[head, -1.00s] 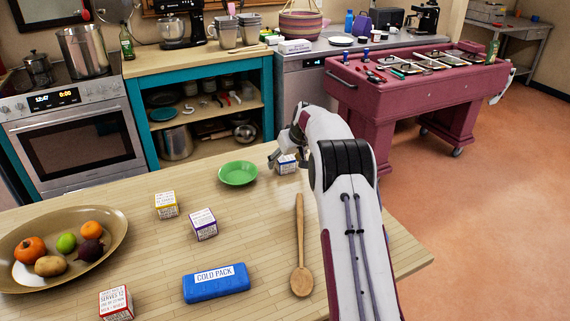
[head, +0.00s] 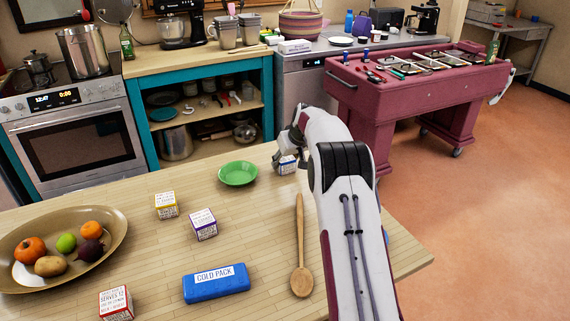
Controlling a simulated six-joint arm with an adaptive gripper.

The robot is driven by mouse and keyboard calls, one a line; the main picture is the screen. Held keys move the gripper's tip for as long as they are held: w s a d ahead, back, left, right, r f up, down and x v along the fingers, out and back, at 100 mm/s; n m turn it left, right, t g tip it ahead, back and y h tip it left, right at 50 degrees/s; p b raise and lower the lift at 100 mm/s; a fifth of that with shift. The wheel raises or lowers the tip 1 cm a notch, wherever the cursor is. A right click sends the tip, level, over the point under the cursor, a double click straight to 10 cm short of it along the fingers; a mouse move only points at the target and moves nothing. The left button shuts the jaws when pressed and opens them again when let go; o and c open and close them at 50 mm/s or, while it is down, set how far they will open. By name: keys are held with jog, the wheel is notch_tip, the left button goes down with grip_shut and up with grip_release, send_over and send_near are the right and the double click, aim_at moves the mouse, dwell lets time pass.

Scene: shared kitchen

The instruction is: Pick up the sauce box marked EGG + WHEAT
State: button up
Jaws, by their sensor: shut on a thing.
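My gripper (head: 281,160) is at the far right part of the wooden table, shut on a small white box with blue edges (head: 288,165). The box is upright at table level, and my gripper and wrist partly cover it. Its print is too small to read. Similar boxes stand apart from it: a yellow-edged one (head: 166,206), a purple-edged one (head: 203,225) and a red-edged one (head: 116,303) at the near left. The red-edged box reads "SERVES 12"; its lower line is small and looks like "MILK + WHEAT". I cannot make out EGG + WHEAT on any box.
A green plate (head: 238,173) lies just left of the held box. A wooden spoon (head: 301,250) and a blue cold pack (head: 216,283) lie nearer. A brown fruit dish (head: 20,280) fills the left side. The wooden table (head: 255,225) is clear between them.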

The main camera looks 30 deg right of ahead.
jog(key=shift+r, duration=0.15)
jog(key=shift+r, duration=4.9)
